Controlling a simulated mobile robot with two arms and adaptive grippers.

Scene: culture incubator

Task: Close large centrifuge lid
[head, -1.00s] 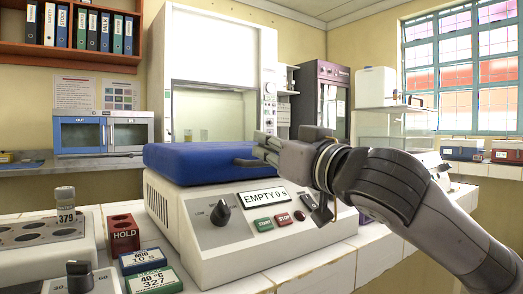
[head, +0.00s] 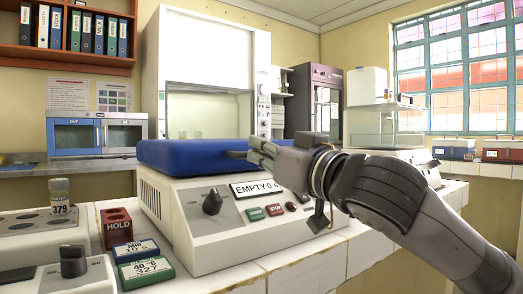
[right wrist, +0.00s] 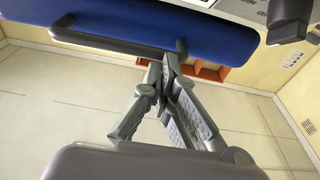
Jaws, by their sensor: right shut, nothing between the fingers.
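The large centrifuge (head: 225,228) is a cream box on the white tiled bench, with a knob, buttons and a display reading "EMPTY 0 s". Its blue lid (head: 185,154) lies about flat over the top; whether it is fully seated cannot be told. My right gripper (head: 254,150) is at the lid's front edge, by the dark handle. In the right wrist view the lid (right wrist: 215,30) and its handle (right wrist: 105,42) are at the top, and my right gripper (right wrist: 165,62) has its tips by the handle's right end. It is shut, holding nothing. My left gripper is not in view.
Left of the centrifuge stand a red HOLD block (head: 117,226), a label block reading 327 (head: 145,271) and a tube rack (head: 35,222) with a tube marked 379. A microwave-like unit (head: 97,132) and a fume hood (head: 208,80) stand behind. Tiled bench is free at the front right.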

